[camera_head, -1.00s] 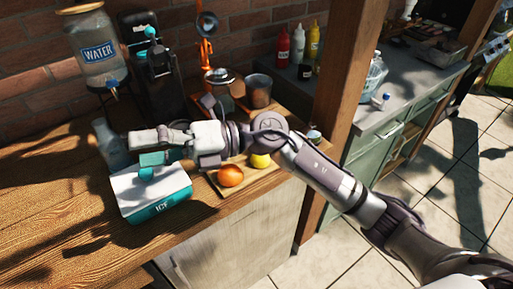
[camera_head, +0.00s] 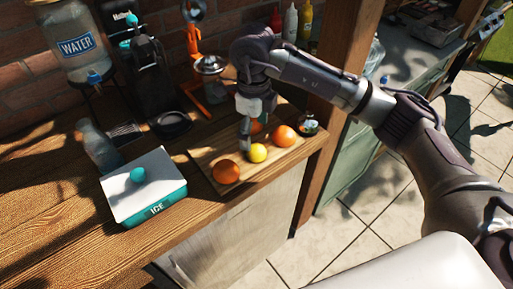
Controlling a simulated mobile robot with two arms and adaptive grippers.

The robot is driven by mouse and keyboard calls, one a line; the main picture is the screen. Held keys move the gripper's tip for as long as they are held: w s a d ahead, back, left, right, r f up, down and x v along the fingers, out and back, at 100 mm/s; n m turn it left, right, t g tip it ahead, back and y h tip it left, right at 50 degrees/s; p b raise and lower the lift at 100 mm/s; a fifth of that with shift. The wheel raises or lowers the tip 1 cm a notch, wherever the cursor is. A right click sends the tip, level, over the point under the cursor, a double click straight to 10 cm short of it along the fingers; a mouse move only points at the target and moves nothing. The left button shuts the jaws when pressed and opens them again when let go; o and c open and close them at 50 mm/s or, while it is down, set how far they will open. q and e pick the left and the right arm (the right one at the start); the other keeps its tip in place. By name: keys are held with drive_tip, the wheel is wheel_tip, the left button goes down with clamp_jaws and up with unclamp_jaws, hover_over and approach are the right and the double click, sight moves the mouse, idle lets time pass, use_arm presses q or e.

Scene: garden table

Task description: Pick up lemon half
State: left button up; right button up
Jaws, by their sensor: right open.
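A yellow lemon piece (camera_head: 257,153) lies on the wooden cutting board (camera_head: 205,158), between two oranges. At this size I cannot tell whether it is a half or whole. My right gripper (camera_head: 245,146) points down over the board, just left of the lemon and close to it. It is open, and its fingers are small and partly merged in view; I cannot tell whether they touch the lemon. My left gripper is out of view.
Oranges lie on the board at the front left (camera_head: 226,172), at the right (camera_head: 285,136), and partly hidden behind the gripper. A white and teal ice box (camera_head: 150,183) stands left of the board. An orange press (camera_head: 195,60) stands behind. A wooden post (camera_head: 330,100) rises at right.

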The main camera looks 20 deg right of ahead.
sight(256, 146)
drive_tip(key=shift+f, duration=0.7)
drive_tip(key=f, duration=0.1)
drive_tip(key=f+p, duration=0.2)
drive_tip(key=f, duration=0.1)
drive_tip(key=shift+d+f, duration=0.1)
drive_tip(key=shift+d, duration=0.25)
drive_tip(key=shift+f, duration=0.55)
drive_tip(key=c, duration=1.3)
